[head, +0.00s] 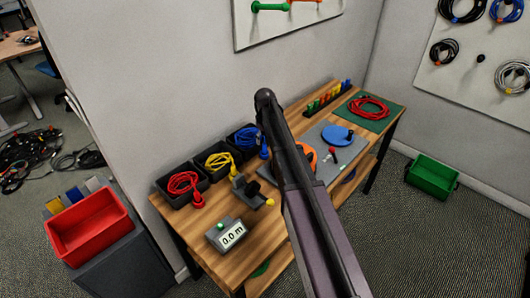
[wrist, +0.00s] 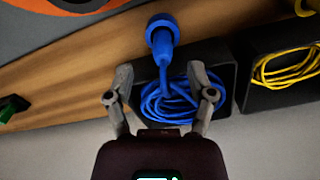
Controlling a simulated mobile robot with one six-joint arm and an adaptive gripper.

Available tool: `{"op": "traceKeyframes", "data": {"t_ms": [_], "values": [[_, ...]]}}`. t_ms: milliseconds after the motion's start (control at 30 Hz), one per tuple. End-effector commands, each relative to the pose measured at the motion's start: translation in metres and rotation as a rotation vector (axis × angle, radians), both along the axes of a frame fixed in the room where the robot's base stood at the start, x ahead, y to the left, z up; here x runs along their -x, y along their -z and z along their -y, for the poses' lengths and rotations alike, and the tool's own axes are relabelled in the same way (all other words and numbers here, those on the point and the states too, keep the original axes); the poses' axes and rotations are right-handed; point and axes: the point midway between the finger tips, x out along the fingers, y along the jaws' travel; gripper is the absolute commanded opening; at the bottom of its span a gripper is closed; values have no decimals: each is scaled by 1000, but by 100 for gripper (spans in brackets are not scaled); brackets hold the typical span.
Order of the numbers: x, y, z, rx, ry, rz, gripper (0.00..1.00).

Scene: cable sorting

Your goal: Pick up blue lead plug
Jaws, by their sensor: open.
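The blue lead plug (wrist: 161,36) lies over the rim of its black bin onto the wooden bench; it also shows in the head view (head: 264,152). Its blue cable (wrist: 168,102) is coiled inside the black bin (wrist: 228,88). In the wrist view my gripper (wrist: 160,70) has its two fingers spread wide, with nothing between the tips but the cable and bin below. The plug is just ahead of the fingertips, roughly centred between them, and apart from them. In the head view my arm covers part of the bench, and the fingers cannot be made out.
Bins with yellow cable (head: 219,163) and red cable (head: 183,186) stand beside the blue one. A grey clamp-like fixture (head: 249,190) and a meter reading 0.0 m (head: 232,235) sit in front. A wall runs behind the bins.

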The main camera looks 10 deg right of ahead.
Motion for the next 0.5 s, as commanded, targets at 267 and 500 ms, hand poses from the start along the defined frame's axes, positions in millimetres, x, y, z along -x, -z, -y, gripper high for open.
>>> {"op": "traceKeyframes", "data": {"t_ms": [267,500], "values": [[1,25,-2,0,0,0,70],[1,41,-2,0,0,0,70]]}}
